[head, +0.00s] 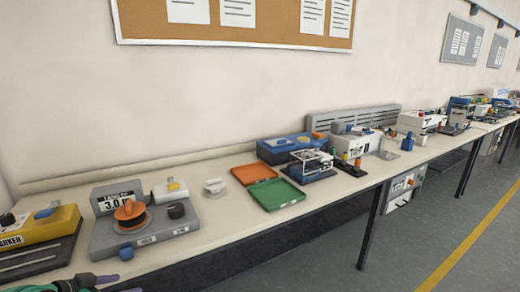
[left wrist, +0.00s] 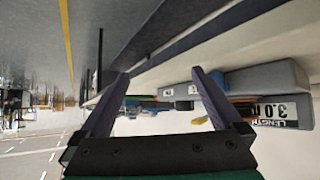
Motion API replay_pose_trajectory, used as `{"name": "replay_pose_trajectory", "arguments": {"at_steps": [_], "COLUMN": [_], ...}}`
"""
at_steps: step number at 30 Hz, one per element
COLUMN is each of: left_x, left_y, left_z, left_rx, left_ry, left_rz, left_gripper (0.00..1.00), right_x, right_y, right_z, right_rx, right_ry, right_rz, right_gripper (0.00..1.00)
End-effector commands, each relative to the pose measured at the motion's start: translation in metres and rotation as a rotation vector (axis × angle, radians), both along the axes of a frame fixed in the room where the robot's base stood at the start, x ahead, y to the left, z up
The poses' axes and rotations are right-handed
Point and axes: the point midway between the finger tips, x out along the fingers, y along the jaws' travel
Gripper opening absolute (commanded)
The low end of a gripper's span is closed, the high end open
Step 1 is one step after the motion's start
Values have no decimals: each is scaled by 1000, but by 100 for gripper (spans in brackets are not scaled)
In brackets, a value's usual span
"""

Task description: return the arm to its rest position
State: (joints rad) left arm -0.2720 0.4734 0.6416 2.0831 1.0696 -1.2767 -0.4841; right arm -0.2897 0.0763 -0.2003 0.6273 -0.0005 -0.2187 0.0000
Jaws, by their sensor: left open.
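My left gripper (head: 92,283) shows at the bottom left edge of the head view, low and in front of the bench's front edge; only part of it is in frame. In the left wrist view the left gripper (left wrist: 160,78) has its two dark fingers spread apart with nothing between them. The wrist picture is turned over, with the floor at the top left and the bench to the right. My right gripper is in neither view.
A grey device with a 3.0 display (head: 118,203) stands on the bench (head: 222,232) near the left gripper. A yellow marker unit (head: 40,228) is left of it. Orange (head: 254,174) and green (head: 278,195) trays lie further right. The floor (head: 420,215) in front is clear.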

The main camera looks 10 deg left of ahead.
Motion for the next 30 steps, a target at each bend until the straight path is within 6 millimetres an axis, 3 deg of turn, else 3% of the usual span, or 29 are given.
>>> {"name": "replay_pose_trajectory", "arguments": {"at_steps": [6, 12, 16, 21, 23, 30], "left_x": [-28, -67, -93, -123, -133, -123], "left_y": [-51, -108, -144, -182, -193, -193], "left_z": [-59, -99, -109, -106, -101, -171], "left_rx": [48, 109, 145, 174, 180, 193], "left_ry": [208, 390, 475, 540, 556, 592], "left_rz": [-17, -12, 11, 70, 97, 95], "left_gripper": [100, 100, 100, 100, 100, 100], "right_x": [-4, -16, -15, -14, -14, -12], "right_y": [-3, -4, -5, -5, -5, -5], "right_z": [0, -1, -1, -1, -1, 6], "right_rx": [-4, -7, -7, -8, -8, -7], "right_ry": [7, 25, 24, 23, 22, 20], "right_rz": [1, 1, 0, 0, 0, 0], "right_gripper": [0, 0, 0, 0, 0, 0]}}
